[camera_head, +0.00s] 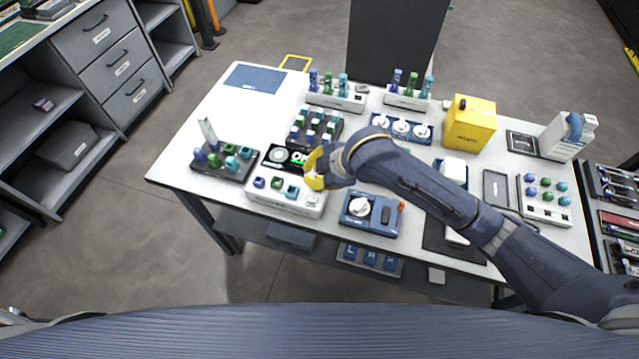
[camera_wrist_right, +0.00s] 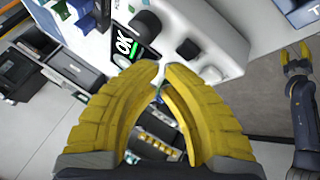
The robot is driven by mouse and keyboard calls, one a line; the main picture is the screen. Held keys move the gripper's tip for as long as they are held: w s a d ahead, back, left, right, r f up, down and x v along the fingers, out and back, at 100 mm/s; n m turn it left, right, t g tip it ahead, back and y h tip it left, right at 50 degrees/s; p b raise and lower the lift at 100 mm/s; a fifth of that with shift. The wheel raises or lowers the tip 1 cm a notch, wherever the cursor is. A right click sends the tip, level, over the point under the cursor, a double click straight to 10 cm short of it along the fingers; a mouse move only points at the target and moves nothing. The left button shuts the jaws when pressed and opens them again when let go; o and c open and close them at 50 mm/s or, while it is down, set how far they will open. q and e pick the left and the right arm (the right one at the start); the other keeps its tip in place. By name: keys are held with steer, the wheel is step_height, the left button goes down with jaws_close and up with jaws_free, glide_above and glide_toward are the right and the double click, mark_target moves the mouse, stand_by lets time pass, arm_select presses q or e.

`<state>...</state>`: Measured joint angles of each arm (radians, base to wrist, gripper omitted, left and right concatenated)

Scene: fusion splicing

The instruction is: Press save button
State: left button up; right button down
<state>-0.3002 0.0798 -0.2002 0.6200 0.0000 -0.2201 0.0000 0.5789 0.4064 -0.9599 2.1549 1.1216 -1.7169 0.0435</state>
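A white splicing device (camera_head: 285,199) stands at the table's front left, with a dark screen showing a green "OK" (camera_head: 298,160). Its top also shows in the right wrist view (camera_wrist_right: 222,38), with the screen (camera_wrist_right: 124,44), dark knobs (camera_wrist_right: 188,48) and a pale round button (camera_wrist_right: 212,74). I cannot tell which control is the save button; no label is readable. My right gripper (camera_head: 316,168) is over the device's right end. In the wrist view its yellow fingertips (camera_wrist_right: 161,66) nearly meet beside the screen, with nothing between them. My left gripper (camera_wrist_right: 296,56) has its fingers apart, away from the device.
A rack of vials (camera_head: 222,163) stands left of the device, and another rack (camera_head: 315,128) behind it. A blue device with a white knob (camera_head: 369,213) sits to its right. A yellow box (camera_head: 469,124) stands farther right. My right arm crosses over the table's right half.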

steer(key=shift+f, duration=0.2)
stand_by(1.5)
steer(key=shift+f, duration=0.25)
steer(key=shift+f, duration=0.5)
stand_by(1.0)
steer(key=shift+r, duration=0.9)
steer(key=shift+r, duration=0.1)
steer(key=shift+r, duration=2.4)
